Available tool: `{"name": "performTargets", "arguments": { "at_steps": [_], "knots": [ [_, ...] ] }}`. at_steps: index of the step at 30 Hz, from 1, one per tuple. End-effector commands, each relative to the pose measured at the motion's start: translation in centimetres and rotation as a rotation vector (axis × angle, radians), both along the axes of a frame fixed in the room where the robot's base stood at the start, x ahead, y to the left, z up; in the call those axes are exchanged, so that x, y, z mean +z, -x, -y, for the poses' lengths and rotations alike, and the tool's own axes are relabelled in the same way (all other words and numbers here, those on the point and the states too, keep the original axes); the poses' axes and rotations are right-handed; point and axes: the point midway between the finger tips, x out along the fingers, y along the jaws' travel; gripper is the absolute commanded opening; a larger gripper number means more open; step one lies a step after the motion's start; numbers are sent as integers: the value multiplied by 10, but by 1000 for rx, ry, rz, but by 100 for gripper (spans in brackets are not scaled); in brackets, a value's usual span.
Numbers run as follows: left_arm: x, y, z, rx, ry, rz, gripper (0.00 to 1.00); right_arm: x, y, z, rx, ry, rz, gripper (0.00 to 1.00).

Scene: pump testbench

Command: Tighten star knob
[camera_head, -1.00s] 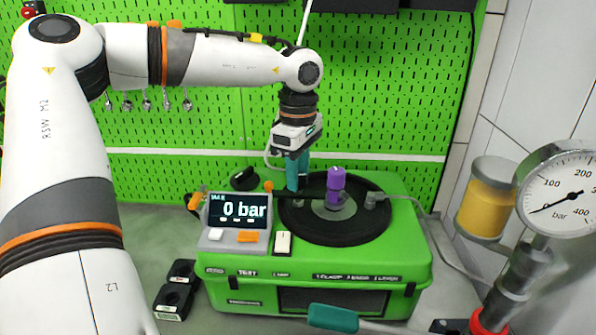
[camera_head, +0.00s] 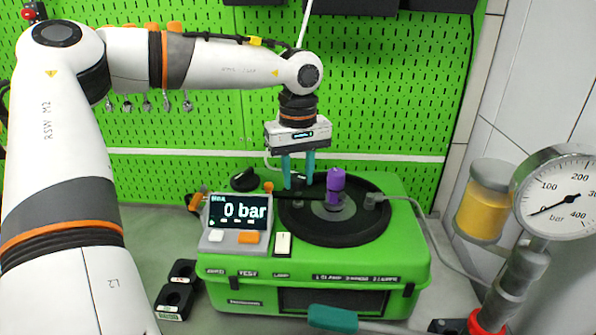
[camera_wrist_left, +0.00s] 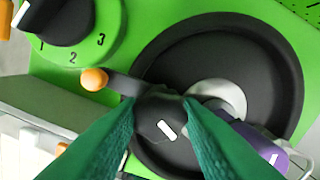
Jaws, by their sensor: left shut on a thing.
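The star knob (camera_wrist_left: 160,118) is dark with a white mark on top. In the left wrist view it sits between the two green fingers of my left gripper (camera_wrist_left: 160,106), which touch it on both sides. In the head view my left gripper (camera_head: 298,181) points down at the left edge of the round black plate (camera_head: 352,233) on the green testbench (camera_head: 225,270). It is shut on the knob, which is mostly hidden there between the fingertips. My right gripper is not in view.
A purple part (camera_head: 335,181) stands right of the gripper, near the plate's centre. A display (camera_head: 238,212) reads 0 bar. A black selector knob (camera_wrist_left: 55,18) is close by. A gauge (camera_head: 562,192) and a teal handle (camera_head: 333,318) are at the right and front.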

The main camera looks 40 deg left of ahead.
Motion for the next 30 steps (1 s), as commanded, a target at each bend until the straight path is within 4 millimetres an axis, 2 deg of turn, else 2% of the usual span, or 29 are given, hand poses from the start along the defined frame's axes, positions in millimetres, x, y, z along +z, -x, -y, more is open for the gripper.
{"name": "performTargets", "arguments": {
  "at_steps": [18, 19, 22, 30],
  "knots": [
    [3, -2, 0, -42, -3, 10, 10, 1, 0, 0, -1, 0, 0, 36],
    [3, -2, 0, -42, -3, 10, 36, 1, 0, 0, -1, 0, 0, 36],
    [3, -2, 0, -42, -2, 9, 52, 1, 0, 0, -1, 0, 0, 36],
    [1, -1, 0, -41, -1, 4, 55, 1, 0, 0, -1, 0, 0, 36]
  ]
}}
